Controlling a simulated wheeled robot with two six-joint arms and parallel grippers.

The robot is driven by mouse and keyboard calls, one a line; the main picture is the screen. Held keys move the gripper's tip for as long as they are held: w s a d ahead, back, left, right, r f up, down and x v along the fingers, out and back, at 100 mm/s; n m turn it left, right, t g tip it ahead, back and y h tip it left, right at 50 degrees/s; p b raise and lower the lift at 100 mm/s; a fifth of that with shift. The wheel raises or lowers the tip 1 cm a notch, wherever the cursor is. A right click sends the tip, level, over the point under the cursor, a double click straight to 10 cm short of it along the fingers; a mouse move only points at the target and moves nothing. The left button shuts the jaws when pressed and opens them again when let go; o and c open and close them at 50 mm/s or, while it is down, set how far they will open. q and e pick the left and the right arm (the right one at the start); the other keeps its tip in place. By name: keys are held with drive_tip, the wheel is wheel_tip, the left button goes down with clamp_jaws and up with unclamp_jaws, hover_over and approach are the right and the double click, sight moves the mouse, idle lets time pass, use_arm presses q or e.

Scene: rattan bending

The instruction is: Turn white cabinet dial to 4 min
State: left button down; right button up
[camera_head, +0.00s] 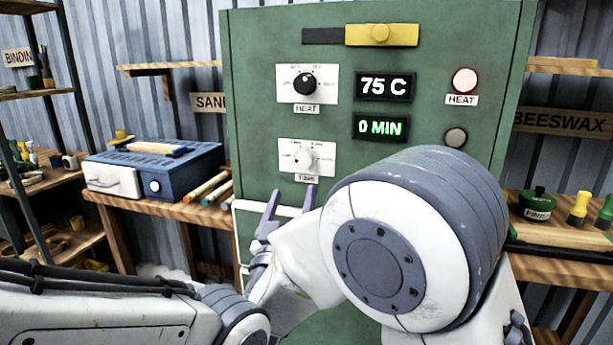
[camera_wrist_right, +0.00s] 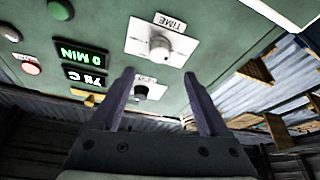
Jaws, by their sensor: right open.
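The white time dial (camera_head: 304,160) sits on a white plate marked TIME, low on the green cabinet (camera_head: 250,130). It also shows upside down in the right wrist view (camera_wrist_right: 160,47). The green readout (camera_head: 380,128) shows 0 MIN. My left gripper is not in view.
A black heat dial (camera_head: 305,84) sits above the time dial, beside a 75 C readout (camera_head: 384,87). A lit HEAT lamp (camera_head: 465,80) and a grey button (camera_head: 455,137) are at right. A blue box (camera_head: 155,165) stands on the left bench.

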sight(302, 162)
drive_tip(key=p+x, duration=0.1)
drive_tip(key=x, duration=0.9)
drive_tip(key=shift+w+d+r, duration=0.1)
clamp_jaws()
